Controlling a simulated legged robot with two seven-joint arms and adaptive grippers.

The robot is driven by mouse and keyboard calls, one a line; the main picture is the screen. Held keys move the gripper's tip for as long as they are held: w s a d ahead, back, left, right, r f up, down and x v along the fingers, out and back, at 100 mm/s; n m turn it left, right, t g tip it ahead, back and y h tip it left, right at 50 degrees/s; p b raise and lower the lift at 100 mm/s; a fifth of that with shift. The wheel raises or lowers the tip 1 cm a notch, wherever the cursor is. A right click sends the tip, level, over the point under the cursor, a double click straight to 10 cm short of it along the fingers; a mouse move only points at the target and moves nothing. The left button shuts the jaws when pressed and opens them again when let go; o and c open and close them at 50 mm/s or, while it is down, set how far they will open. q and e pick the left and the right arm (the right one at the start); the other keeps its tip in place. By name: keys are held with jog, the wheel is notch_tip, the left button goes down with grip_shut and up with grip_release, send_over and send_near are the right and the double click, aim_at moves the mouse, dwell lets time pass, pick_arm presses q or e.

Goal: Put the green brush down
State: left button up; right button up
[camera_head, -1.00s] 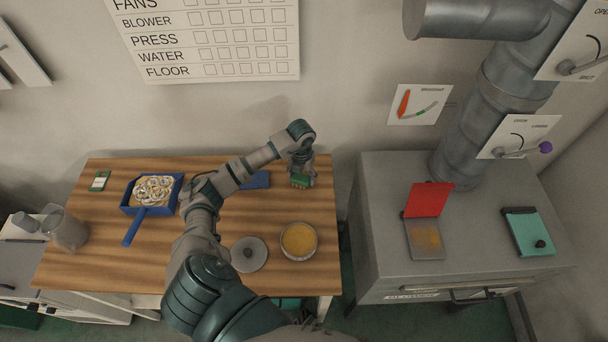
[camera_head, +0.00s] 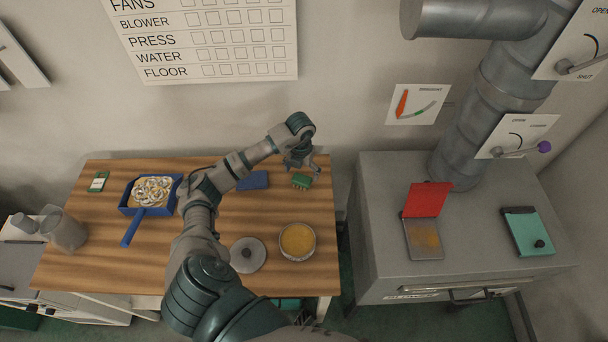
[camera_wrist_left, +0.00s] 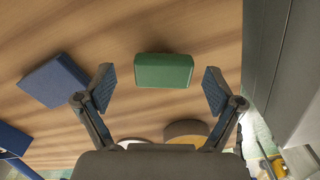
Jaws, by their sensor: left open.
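The green brush (camera_head: 301,181) rests on the wooden table (camera_head: 200,265) near its back right. It shows as a green block in the left wrist view (camera_wrist_left: 164,70). My left gripper (camera_head: 302,166) is open just above and behind the brush. In the left wrist view its fingers (camera_wrist_left: 158,88) are spread wide on both sides of the brush, with clear gaps and no contact. My right gripper is not seen.
A blue block (camera_head: 253,181) lies left of the brush. A blue dustpan (camera_head: 131,228) holding pale rings is further left. A bowl with yellow contents (camera_head: 298,241) and a grey lid (camera_head: 248,256) stand in front. A grey cabinet (camera_head: 380,210) stands to the right.

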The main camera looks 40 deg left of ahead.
aim_at(302, 175)
pick_arm(q)
notch_tip(302, 175, up, 9)
jog(key=shift+r, duration=0.15)
dwell(0.4)
